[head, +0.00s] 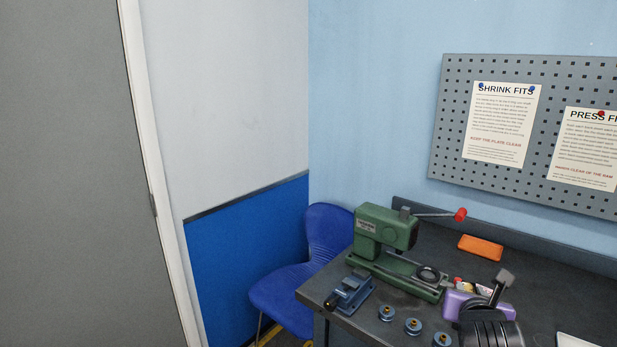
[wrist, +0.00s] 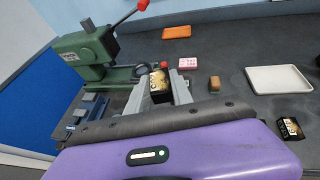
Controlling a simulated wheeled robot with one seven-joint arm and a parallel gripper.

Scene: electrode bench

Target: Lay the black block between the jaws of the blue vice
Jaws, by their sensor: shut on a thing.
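The blue vice (head: 349,293) sits at the bench's front left corner in the head view, in front of the green press. It also shows in the wrist view (wrist: 87,108), left of my gripper. My gripper (wrist: 157,82) is shut on the black block (wrist: 160,90), which has gold lettering and shows between the two grey fingers. In the head view my purple gripper is over the bench, right of the press and apart from the vice; its own parts hide the block there. A second black piece with gold marks (wrist: 290,129) lies at the right in the wrist view.
The green press (head: 388,240) with a red-knobbed lever stands behind the vice. Small blue round parts (head: 413,326) stand along the front edge.

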